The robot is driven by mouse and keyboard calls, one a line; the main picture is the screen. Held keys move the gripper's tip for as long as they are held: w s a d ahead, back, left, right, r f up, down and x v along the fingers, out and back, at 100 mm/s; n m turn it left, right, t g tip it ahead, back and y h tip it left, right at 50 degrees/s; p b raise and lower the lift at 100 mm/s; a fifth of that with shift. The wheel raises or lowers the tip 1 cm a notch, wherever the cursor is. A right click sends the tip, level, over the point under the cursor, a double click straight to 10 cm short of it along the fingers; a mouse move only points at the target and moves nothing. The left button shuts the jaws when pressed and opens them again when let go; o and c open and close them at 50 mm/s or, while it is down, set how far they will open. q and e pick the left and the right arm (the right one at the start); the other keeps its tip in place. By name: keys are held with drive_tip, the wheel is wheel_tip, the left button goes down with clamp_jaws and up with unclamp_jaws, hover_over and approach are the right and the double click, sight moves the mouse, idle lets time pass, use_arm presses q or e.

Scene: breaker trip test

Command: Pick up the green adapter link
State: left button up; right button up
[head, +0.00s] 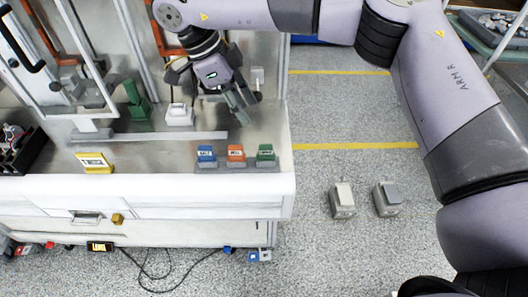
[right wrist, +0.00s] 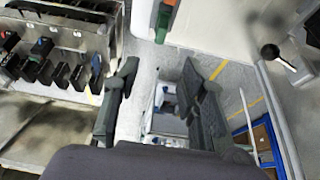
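Three small labelled blocks sit in a row on grey bases near the front right edge of the bench: a blue one (head: 207,153), an orange one (head: 236,152) and a green one (head: 265,152). Another green piece (head: 137,104) stands farther back left on the bench; I cannot tell from its look which green thing is the adapter link. My right gripper (head: 240,104) hangs over the bench behind the three blocks, apart from them. In the right wrist view its fingers (right wrist: 160,78) are spread with nothing held. A green part (right wrist: 163,20) shows at that view's top. My left gripper is not in view.
A white block (head: 179,115) stands left of my right gripper. A low metal rail (head: 150,136) lies behind the front blocks. A yellow labelled block (head: 94,162) is at the left front. Two grey pedal-like boxes (head: 342,200) (head: 387,199) stand on the floor.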

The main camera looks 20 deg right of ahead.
sight(265, 146)
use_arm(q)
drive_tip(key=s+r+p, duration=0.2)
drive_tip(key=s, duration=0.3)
use_arm(e)
drive_tip(key=p+x, duration=0.1)
drive_tip(key=x, duration=0.8)
drive_tip(key=shift+w, duration=0.15)
drive_tip(key=shift+d+f+p, duration=0.1)
drive_tip(key=shift+f+p, duration=0.2)
drive_tip(key=shift+p, duration=0.15)
drive_tip(key=p+x, duration=0.2)
drive_tip(key=x, duration=0.1)
drive_tip(key=shift+f, duration=0.3)
drive_tip(key=shift+d+f, duration=0.1)
drive_tip(key=shift+f, duration=0.4)
drive_tip(key=c, duration=0.4)
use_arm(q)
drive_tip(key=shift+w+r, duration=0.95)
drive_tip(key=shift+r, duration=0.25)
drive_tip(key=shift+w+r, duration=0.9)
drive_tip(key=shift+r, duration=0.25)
use_arm(e)
clamp_jaws()
